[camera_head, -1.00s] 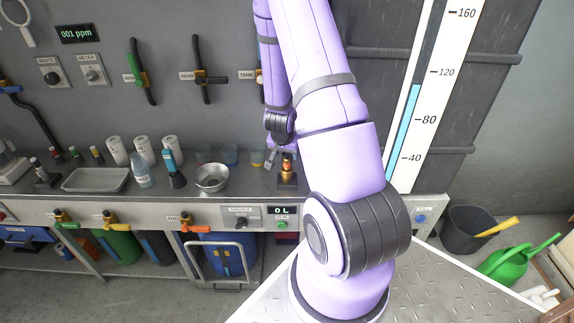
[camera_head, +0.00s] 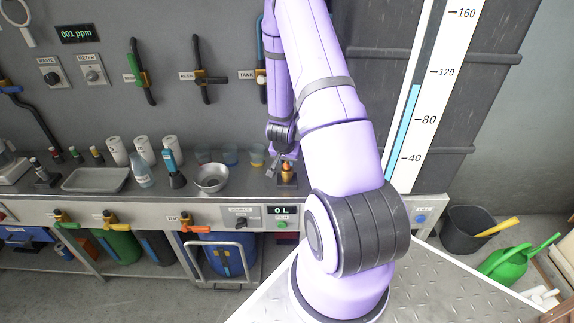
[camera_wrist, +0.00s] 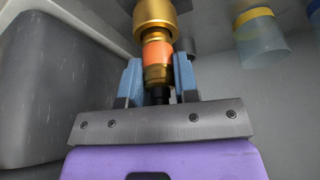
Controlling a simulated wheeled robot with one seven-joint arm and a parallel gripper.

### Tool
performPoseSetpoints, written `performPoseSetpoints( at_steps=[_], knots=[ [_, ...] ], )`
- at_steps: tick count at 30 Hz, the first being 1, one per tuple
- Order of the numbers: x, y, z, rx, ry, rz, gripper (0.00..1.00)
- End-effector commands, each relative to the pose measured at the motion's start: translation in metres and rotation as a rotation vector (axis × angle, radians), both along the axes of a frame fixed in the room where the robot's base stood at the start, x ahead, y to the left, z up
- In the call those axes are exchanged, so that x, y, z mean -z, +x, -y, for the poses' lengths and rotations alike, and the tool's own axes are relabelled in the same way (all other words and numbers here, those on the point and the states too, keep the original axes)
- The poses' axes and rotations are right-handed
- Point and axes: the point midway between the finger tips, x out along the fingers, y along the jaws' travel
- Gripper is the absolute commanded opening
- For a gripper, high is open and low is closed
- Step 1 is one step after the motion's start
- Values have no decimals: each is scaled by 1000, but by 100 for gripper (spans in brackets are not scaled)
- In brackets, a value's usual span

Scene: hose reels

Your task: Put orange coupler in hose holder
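The orange coupler (camera_wrist: 157,54), a brass fitting with an orange band, stands between the two blue fingers of my gripper (camera_wrist: 158,78) in the wrist view. The fingers lie close on both sides of its lower brass part; I cannot tell whether they press on it. In the head view the coupler (camera_head: 287,176) stands upright on a dark base (camera_head: 287,187) at the right end of the counter. My gripper (camera_head: 284,163) is at its upper part and hides some of it. I cannot make out for sure which thing is the hose holder.
A cup with a yellow rim (camera_wrist: 258,36) is close by in the wrist view. A grey tray (camera_head: 96,180) lies further left. A tall level gauge (camera_head: 418,110) stands to the right.

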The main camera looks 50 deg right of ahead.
Motion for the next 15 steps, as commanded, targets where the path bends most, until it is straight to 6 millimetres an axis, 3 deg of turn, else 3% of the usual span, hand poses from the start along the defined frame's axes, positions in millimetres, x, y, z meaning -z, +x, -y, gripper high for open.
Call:
performPoseSetpoints(
  at_steps=[3,15],
  knots=[
    [0,0,0,0,0,0,0],
    [-7,0,0,0,-1,0,0]
  ],
)
